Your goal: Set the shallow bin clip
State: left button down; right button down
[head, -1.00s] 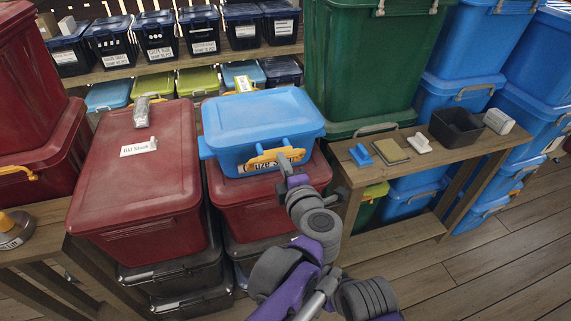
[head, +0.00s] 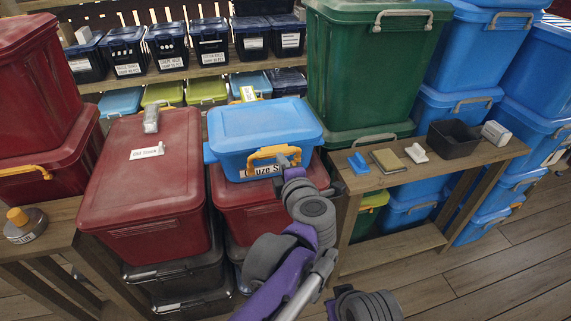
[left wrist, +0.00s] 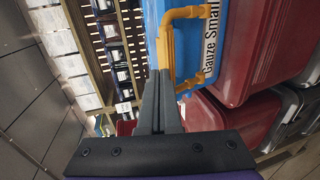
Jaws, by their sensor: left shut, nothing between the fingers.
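The shallow blue bin (head: 229,166) sits on a dark red bin, with its lid (head: 262,119) on. A yellow-orange clip (head: 256,158) is on its front, just under the lid rim and above a white label reading "Gauze S…". In the left wrist view the clip (left wrist: 168,45) is a yellow loop beside the "Gauze Small" label (left wrist: 306,45). My left gripper (head: 284,161) is shut and empty, with its tips at the clip. In the left wrist view the closed fingers (left wrist: 158,76) overlap the clip's edge; I cannot tell whether they touch it.
A red lidded bin (head: 150,190) stands to the left, a tall green bin (head: 370,80) behind to the right. A wooden bench (head: 440,170) at right holds a black tray (head: 454,138) and small items. Shelves of labelled bins line the back. Open floor lies front right.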

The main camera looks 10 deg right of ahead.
pick_arm(q)
jog(key=r+v, duration=0.1)
jog(key=v, duration=0.9)
jog(key=shift+w+r+b, duration=0.2)
jog(key=shift+r+b, duration=0.1)
jog(key=shift+r, duration=0.1)
pick_arm(e)
jog(key=shift+s+f, duration=0.15)
jog(key=shift+f, duration=0.2)
